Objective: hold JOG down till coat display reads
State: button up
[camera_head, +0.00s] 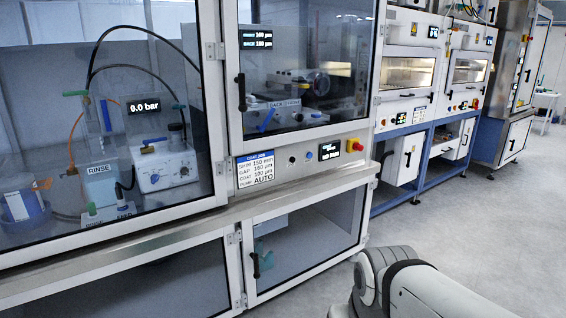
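A control strip (275,170) runs under the right glass door of the near cabinet. On it are a dark round control (292,160), a blue button (308,156), a small black display (329,151) with white and blue text too small to read surely, and a red button on yellow (354,145). I cannot read which control is JOG. A job card (255,167) lists shim 150 mm, gap 160 µm, coat 100 µm, pump AUTO. A display behind the door (256,39) shows two lines that look like 160 µm. My gripper is out of view; only my arm shows, lower right.
The cabinet's doors look shut, with a black handle (242,93) beside the right upper door. A steel ledge (120,236) juts out below. Behind the left glass, a pressure display (143,106) reads 0.0 bar. Grey floor (470,230) to the right is clear.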

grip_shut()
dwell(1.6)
